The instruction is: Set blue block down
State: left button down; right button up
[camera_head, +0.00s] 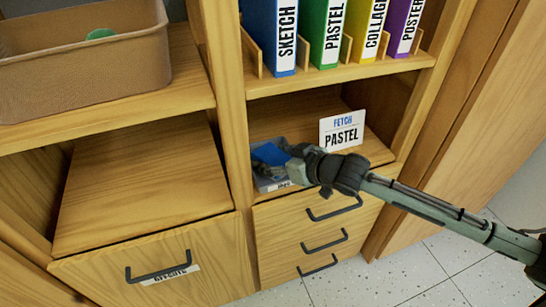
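A blue block (268,153) shows at the inner left of the middle cubby, at or in a small pale tray (266,185) with a partly hidden label. My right gripper (280,168) reaches in from the right and is right at the block, overlapping it in the head view. Its fingers are dark and small here, so I cannot tell whether they still grip the block or whether the block rests on the tray's bottom. The gripper and wrist hide part of the tray. My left gripper is not in view.
A "FETCH PASTEL" card (342,130) stands behind my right wrist. Blue, green, yellow and purple binders (333,35) stand on the shelf above. A brown bin (85,65) sits upper left. The left cubby floor (140,190) is bare. Drawers with dark handles (324,243) lie below.

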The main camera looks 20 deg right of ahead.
jog(key=shift+s+r, duration=0.1)
jog(key=shift+r, duration=0.05)
jog(key=v, duration=1.1)
jog(key=shift+s+p, duration=0.1)
jog(key=shift+p, duration=0.2)
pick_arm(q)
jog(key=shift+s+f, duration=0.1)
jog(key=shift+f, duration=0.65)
pick_arm(e)
jog(key=shift+s+d+r, duration=0.15)
jog(key=shift+s, duration=0.1)
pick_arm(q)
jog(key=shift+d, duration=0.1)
